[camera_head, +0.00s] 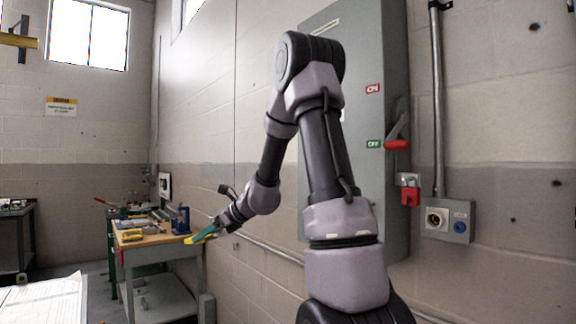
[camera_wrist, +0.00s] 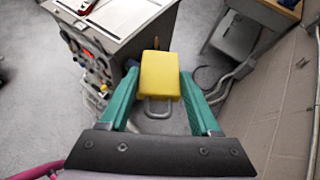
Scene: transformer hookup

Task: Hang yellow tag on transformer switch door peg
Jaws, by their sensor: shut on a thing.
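My gripper (camera_head: 203,235) is at the left of my arm, in front of the workbench's right side in the head view. In the wrist view its two green fingers (camera_wrist: 160,100) are shut on a yellow tag (camera_wrist: 160,75), a flat block with a grey loop below it. A bit of yellow also shows at the fingertips in the head view. A grey wall cabinet (camera_head: 385,60) with ON and OFF labels and a red-gripped lever (camera_head: 397,144) stands behind my arm, which hides part of its door. I cannot make out a door peg.
A workbench (camera_head: 170,238) with tools stands at the left wall. A red padlock (camera_head: 410,196) and a socket box (camera_head: 447,220) are right of the cabinet.

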